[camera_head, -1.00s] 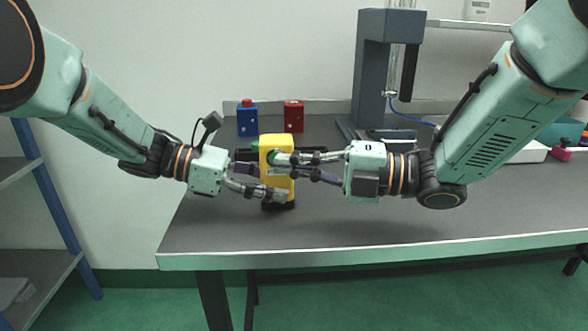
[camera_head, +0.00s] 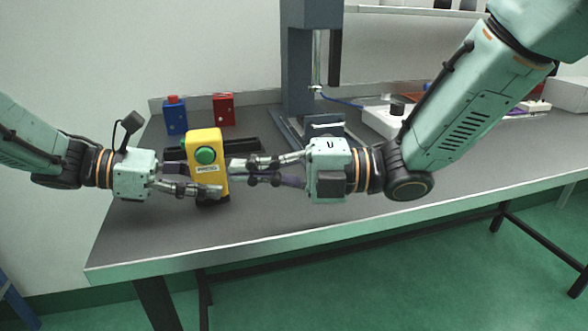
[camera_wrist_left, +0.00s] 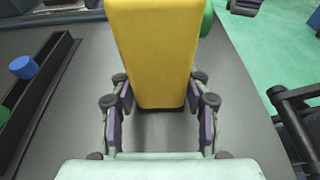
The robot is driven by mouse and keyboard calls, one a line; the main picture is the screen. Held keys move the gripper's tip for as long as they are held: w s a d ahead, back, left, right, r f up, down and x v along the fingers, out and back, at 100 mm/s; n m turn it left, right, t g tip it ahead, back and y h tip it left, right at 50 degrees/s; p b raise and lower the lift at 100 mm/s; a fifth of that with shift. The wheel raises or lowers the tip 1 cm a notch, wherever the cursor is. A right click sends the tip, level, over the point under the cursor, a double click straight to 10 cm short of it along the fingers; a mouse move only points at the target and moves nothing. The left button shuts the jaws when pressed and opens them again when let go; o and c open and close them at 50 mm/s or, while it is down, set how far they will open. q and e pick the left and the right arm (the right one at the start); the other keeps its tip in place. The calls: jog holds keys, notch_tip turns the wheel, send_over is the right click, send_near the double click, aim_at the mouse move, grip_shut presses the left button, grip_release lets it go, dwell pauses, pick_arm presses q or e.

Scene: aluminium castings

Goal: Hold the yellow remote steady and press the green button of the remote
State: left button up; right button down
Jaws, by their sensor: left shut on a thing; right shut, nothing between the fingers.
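The yellow remote (camera_head: 206,170) stands upright near the front left of the dark table, with a round green button (camera_head: 205,155) on the side facing the head camera. My left gripper (camera_head: 216,188) is shut on the lower part of the remote. In the left wrist view the yellow remote (camera_wrist_left: 156,50) sits between the two fingers, and the green button (camera_wrist_left: 207,18) sticks out at its right. My right gripper (camera_head: 240,170) is shut and empty, its tips just right of the remote, below the button's height. Whether the tips touch the remote I cannot tell.
A blue box (camera_head: 175,117) and a red box (camera_head: 223,109) stand behind the remote. A dark tray (camera_head: 246,145) lies behind it too. A grey column stand (camera_head: 298,70) rises at the back. The table front to the right is clear.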

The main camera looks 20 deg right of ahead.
pick_arm(q)
jog(key=shift+r, duration=0.1)
pick_arm(e)
jog(key=v, duration=0.4)
jog(key=shift+s+d, duration=0.15)
jog(key=shift+v, duration=0.9)
pick_arm(q)
jog(key=o, duration=0.9)
